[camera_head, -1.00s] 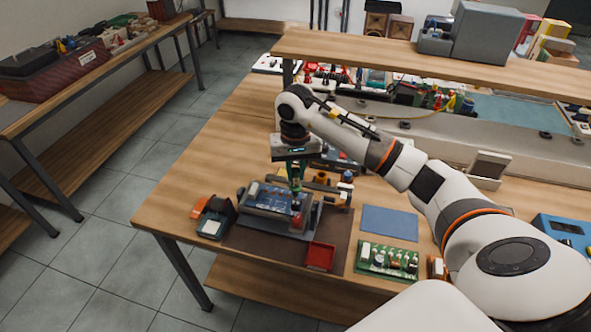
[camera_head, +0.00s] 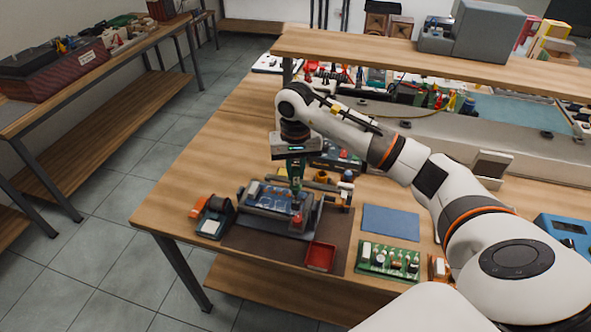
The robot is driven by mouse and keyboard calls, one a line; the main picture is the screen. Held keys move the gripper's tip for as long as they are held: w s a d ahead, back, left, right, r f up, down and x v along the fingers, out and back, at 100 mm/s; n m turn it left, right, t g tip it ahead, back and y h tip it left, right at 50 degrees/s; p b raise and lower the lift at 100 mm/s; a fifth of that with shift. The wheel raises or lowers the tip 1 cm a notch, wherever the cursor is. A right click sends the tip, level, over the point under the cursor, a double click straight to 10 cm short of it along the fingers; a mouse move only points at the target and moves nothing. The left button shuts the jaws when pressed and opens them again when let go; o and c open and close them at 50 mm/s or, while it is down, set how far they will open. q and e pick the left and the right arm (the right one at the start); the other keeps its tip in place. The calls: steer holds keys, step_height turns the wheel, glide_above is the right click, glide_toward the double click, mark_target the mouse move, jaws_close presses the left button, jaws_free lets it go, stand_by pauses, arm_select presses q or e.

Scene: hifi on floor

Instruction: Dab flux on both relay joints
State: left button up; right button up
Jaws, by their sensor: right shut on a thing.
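My right gripper (camera_head: 296,177) points down over the circuit board (camera_head: 268,199), which sits in a grey holder on the dark brown mat (camera_head: 240,240). The gripper is shut on a thin green tool, likely the flux pen (camera_head: 296,188). The tool's tip is at or just above the right part of the board; I cannot tell whether it touches. The relay joints are too small to make out. My left gripper is not in view.
A red tray (camera_head: 320,257) lies at the mat's front right. A blue pad (camera_head: 390,222) and a green board with several components (camera_head: 388,260) lie to the right. A dark device with an orange part (camera_head: 212,216) stands left of the holder. A shelf (camera_head: 430,62) spans the back.

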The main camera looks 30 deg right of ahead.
steer(key=shift+f+b, duration=0.5)
steer(key=shift+b, duration=0.15)
stand_by(2.0)
steer(key=shift+r+p, duration=1.15)
steer(key=shift+r, duration=1.2)
steer(key=shift+f, duration=0.1)
steer(key=f+b, duration=0.1)
steer(key=s+d+f+b, duration=0.1)
steer(key=shift+f+b, duration=0.35)
steer(key=shift+s+d+f+b, duration=0.2)
steer(key=shift+s+f+b, duration=0.15)
steer(key=shift+f+b, duration=0.1)
steer(key=shift+b, duration=0.35)
steer(key=shift+f+b, duration=0.45)
steer(key=shift+b, duration=0.15)
stand_by(1.0)
